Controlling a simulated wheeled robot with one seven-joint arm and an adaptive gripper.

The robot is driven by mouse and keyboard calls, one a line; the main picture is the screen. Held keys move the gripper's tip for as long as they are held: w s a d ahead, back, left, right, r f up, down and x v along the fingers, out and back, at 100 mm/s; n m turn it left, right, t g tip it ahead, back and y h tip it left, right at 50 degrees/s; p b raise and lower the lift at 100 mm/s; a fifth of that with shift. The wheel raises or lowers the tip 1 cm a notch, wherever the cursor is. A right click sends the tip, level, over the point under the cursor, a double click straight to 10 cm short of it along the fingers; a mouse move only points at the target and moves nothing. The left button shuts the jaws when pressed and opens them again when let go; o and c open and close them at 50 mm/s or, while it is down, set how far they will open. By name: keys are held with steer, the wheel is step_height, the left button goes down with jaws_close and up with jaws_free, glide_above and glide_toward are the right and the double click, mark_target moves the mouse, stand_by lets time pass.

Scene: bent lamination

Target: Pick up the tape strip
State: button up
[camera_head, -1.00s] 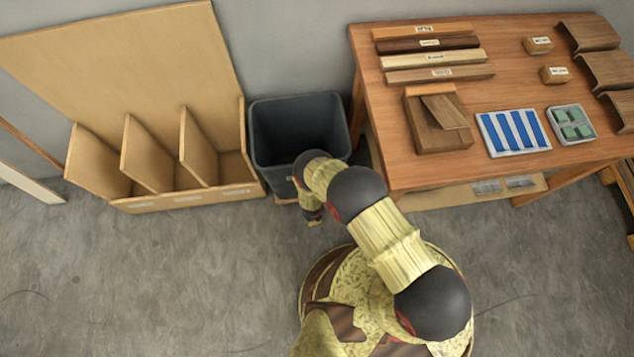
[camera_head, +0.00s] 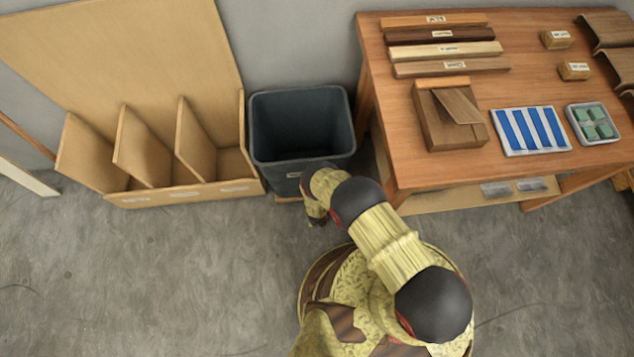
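Several blue tape strips (camera_head: 531,130) lie side by side on a white sheet (camera_head: 572,148) on the wooden table (camera_head: 455,185), towards its front edge. My arm is folded above my base, in front of the dark bin and left of the table. The end of my arm (camera_head: 314,208) hangs low by the bin's front, well apart from the strips. Its fingers are too small and too hidden to tell whether they are open or shut.
A dark open bin (camera_head: 349,140) stands between the table and a wooden divider rack (camera_head: 247,150). On the table are labelled wood strips (camera_head: 448,51), a brown block with a tilted veneer (camera_head: 452,115), a tray with green pieces (camera_head: 574,121) and small labelled blocks (camera_head: 556,39). Grey floor is free at left.

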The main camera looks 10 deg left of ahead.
jaws_close()
steer(key=shift+r, duration=0.1)
stand_by(0.3)
steer(key=shift+r+p, duration=0.45)
steer(key=shift+r, duration=0.1)
step_height(320, 180, up, 3)
steer(key=shift+a+f+p, duration=0.1)
steer(key=shift+f+p, duration=0.05)
steer(key=shift+p, duration=0.7)
steer(key=s+a+r+p, duration=0.1)
steer(key=s+r+p, duration=0.7)
steer(key=s, duration=0.6)
steer(key=shift+a+r, duration=0.4)
steer(key=shift+r, duration=0.15)
